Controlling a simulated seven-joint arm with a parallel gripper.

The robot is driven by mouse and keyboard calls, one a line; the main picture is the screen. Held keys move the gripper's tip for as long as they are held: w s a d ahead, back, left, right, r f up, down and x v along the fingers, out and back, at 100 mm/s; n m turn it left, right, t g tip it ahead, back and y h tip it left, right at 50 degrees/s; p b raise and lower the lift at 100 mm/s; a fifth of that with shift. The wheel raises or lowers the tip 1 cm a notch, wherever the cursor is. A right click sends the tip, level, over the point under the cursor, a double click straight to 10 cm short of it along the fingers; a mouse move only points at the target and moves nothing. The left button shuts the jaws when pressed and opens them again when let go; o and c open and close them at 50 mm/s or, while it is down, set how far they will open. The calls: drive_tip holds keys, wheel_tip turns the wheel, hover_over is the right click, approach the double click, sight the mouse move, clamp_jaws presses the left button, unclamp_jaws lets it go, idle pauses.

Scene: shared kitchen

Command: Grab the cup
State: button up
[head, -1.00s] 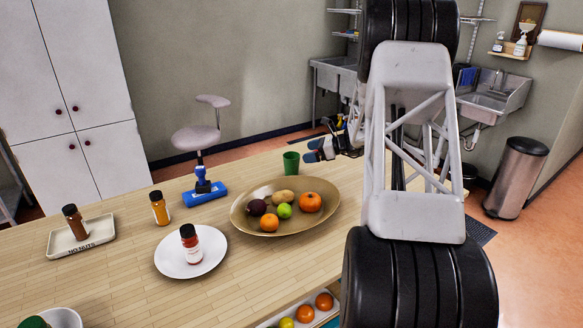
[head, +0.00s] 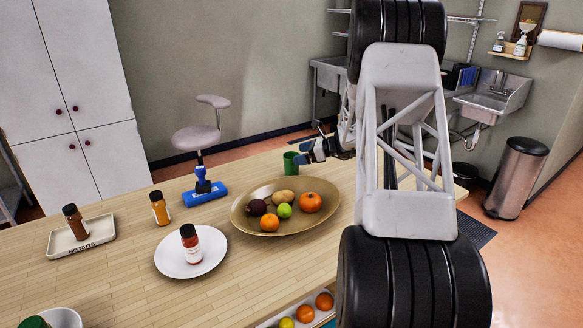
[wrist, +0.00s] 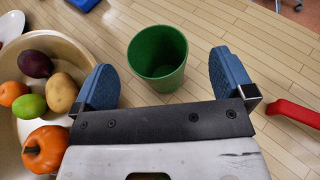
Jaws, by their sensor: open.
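The green cup (head: 290,162) stands upright on the wooden table, just behind the bowl. In the wrist view the cup (wrist: 158,58) is empty and lies ahead of my gripper, centred between the two blue fingertips. My gripper (wrist: 166,80) is open, with a finger to the left and a finger to the right of the cup's line. In the head view my gripper (head: 303,152) is beside the cup on its right.
A wide bowl (head: 240,221) of fruit sits close to the cup, on the left in the wrist view. A red-handled object (wrist: 292,112) lies right of my gripper there. A blue item (head: 205,194), bottles and a white plate (head: 168,262) stand further left on the table.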

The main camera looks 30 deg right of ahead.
sight(292, 156)
drive_tip(key=shift+x, duration=2.15)
drive_tip(key=shift+s+a, duration=0.1)
drive_tip(key=shift+a, duration=0.05)
drive_tip(key=c, duration=1)
drive_tip(key=shift+r, duration=0.1)
wheel_tip(292, 156, up, 10)
